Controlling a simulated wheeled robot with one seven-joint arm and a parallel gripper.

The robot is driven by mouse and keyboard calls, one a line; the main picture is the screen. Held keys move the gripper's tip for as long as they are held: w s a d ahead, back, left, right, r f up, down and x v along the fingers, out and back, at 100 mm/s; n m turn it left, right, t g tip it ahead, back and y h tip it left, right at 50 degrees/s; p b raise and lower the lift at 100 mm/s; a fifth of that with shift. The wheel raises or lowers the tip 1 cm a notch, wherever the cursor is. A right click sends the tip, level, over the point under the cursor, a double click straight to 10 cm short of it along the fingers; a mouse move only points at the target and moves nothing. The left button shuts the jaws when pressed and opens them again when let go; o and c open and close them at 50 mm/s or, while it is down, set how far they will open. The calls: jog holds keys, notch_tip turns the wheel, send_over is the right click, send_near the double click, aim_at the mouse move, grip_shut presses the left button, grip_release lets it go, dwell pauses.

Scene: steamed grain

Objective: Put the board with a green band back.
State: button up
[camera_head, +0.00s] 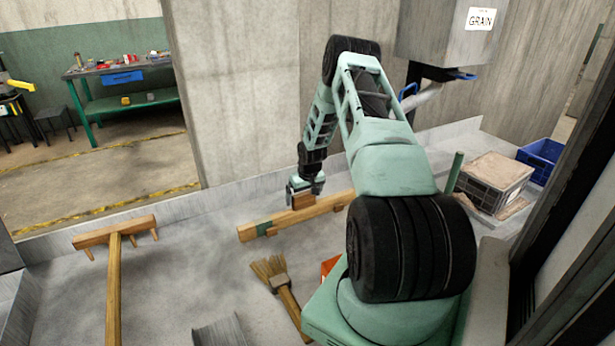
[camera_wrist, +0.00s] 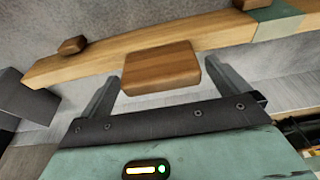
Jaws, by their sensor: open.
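The board with a green band (camera_head: 290,219) is a long wooden plank lying on the grey floor, with the green band near its left end in the head view. A small wooden block-like handle (camera_head: 302,201) stands up from it. In the wrist view the board (camera_wrist: 215,36) runs across the top, with part of the green band at upper right. My gripper (camera_head: 304,192) is at the handle, and its fingers (camera_wrist: 160,82) are open on either side of the brown handle (camera_wrist: 161,68). Small gaps seem to show between fingers and handle. The board's right end is hidden behind my arm in the head view.
A wooden rake (camera_head: 114,245) lies at left and a brush (camera_head: 277,280) lies in front of the board. A grey crate (camera_head: 492,182) and a blue crate (camera_head: 541,158) stand at right. A grain hopper (camera_head: 452,32) hangs above. A low wall runs behind the board.

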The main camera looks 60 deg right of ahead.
jog(key=b+v, duration=0.2)
jog(key=v, duration=1.3)
jog(key=shift+r, duration=0.3)
